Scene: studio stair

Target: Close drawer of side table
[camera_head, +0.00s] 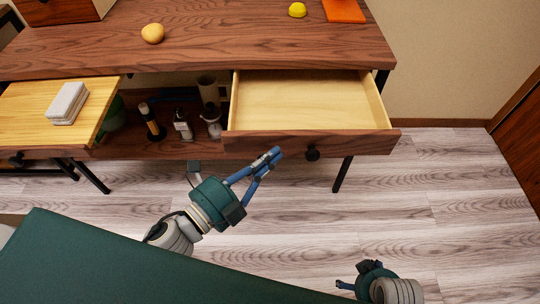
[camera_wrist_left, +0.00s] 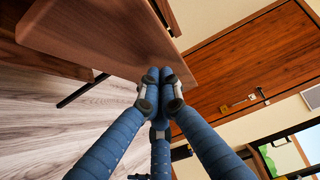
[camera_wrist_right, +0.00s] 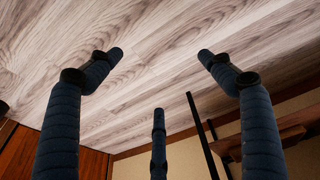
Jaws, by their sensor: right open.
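The side table (camera_head: 230,38) has dark wood. Its right drawer (camera_head: 310,100) is pulled out, and its pale interior looks empty. The drawer's front (camera_head: 365,143) has a round dark knob (camera_head: 312,153). My left gripper (camera_head: 277,153) is at the front of the drawer, left of the knob, with its fingertips together and nothing visible between them. In the left wrist view the fingertips (camera_wrist_left: 158,76) overlap the edge of a wood panel; I cannot tell whether they touch it. My right gripper (camera_wrist_right: 160,55) is open and empty over the floor, low in the head view.
A pale wood surface (camera_head: 40,110) with a white block (camera_head: 68,103) juts out at the left. Bottles (camera_head: 182,125) stand on the shelf beneath the tabletop. A yellow-orange fruit (camera_head: 153,33), a lemon-like thing (camera_head: 297,10) and an orange item (camera_head: 344,10) lie on top. The floor (camera_head: 440,200) at right is clear.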

